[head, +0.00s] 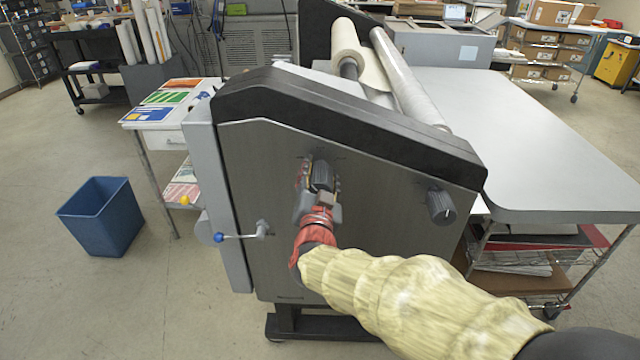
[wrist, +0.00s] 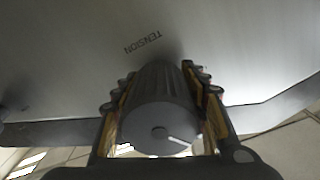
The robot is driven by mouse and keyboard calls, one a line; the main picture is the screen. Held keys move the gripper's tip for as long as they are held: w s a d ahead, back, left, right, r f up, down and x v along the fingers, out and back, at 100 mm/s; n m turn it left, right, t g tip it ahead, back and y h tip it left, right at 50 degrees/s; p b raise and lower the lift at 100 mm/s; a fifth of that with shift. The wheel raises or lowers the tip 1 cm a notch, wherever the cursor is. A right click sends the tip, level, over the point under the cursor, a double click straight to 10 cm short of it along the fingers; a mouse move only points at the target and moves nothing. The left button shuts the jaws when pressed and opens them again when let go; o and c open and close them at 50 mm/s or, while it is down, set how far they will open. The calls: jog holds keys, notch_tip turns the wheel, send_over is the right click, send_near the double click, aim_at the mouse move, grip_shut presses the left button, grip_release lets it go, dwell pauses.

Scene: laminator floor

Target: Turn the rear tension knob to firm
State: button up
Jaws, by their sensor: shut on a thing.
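A dark ribbed tension knob (head: 322,176) sits on the grey side panel (head: 260,165) of the laminator. My gripper (head: 320,188) is shut on it, one finger on each side. In the wrist view the knob (wrist: 158,120) fills the space between the fingers, and its white pointer line runs from the centre toward the lower right. The word TENSION is printed on the panel beside it; no firm mark is readable. A second dark knob (head: 440,207) with a pale pointer line sits farther right on the same panel, untouched.
A crank handle with a blue ball (head: 218,237) sticks out at the panel's lower left. A blue bin (head: 101,216) stands on the floor at left. A white table (head: 520,130) adjoins the laminator at right, and a side table with colour prints (head: 170,98) stands at left.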

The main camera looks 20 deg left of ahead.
jog(key=m+b, duration=0.5)
jog(key=shift+f, duration=0.15)
jog(key=shift+m+b, duration=0.8)
jog(key=shift+b, duration=0.05)
jog(key=o, duration=1.1)
jog(key=shift+c, duration=0.2)
jog(key=shift+o, duration=0.6)
jog(key=v, duration=1.2)
